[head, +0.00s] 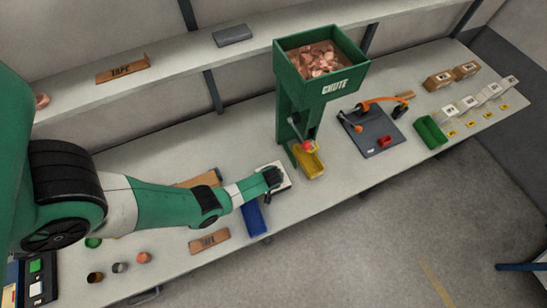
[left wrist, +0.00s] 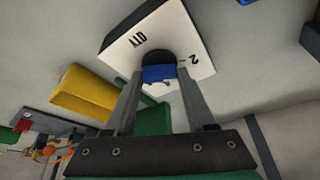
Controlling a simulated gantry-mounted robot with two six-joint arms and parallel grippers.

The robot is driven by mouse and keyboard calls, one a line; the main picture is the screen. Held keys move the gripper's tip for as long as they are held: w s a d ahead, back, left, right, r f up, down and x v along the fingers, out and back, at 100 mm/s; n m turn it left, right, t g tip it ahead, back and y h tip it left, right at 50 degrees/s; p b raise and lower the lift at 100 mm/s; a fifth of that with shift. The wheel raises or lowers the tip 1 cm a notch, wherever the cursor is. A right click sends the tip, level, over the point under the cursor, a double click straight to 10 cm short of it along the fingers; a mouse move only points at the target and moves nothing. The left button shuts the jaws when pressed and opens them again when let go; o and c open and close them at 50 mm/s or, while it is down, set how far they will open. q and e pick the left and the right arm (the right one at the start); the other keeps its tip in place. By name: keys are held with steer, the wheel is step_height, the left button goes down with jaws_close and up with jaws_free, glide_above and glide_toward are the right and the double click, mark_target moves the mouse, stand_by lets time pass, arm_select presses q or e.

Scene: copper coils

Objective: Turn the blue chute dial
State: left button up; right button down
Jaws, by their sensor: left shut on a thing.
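The blue dial (left wrist: 159,74) with a dark top sits on a white box (left wrist: 125,45) marked QTY, with a 2 near its right side. My left gripper (left wrist: 160,80) has one finger on each side of the dial and is shut on it. In the head view the gripper (head: 272,178) is over the white box (head: 285,172) and hides the dial. The green chute (head: 320,85), holding copper-coloured pieces, stands behind and to the right. My right gripper is not in view.
A yellow bin (head: 312,168) stands under the chute, right of the white box. A blue tray (head: 253,218) lies just in front of the left gripper. A dark board (head: 375,125) with an orange lever and a green bin (head: 431,132) are farther right.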

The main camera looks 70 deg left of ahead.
arm_select(q)
jaws_close()
steer(key=shift+s+m, duration=0.1)
steer(key=shift+m, duration=0.2)
steer(key=shift+m+t+h+p, duration=0.4)
steer(key=shift+m+p, duration=0.05)
steer(key=shift+m, duration=0.75)
steer(key=m+t+h, duration=0.1)
steer(key=m, duration=0.2)
steer(key=shift+s+a+m, duration=0.1)
steer(key=shift+a+m, duration=0.05)
steer(key=shift+m, duration=0.15)
steer(key=shift+m+h, duration=0.3)
steer(key=shift+m, duration=0.6)
steer(key=m+h, duration=0.1)
steer(key=m, duration=0.2)
steer(key=shift+a+m+t+b, duration=0.15)
steer(key=shift+m+t+b, duration=0.15)
steer(key=shift+t+b, duration=0.1)
steer(key=shift+m+h, duration=0.9)
steer(key=shift+m, duration=1)
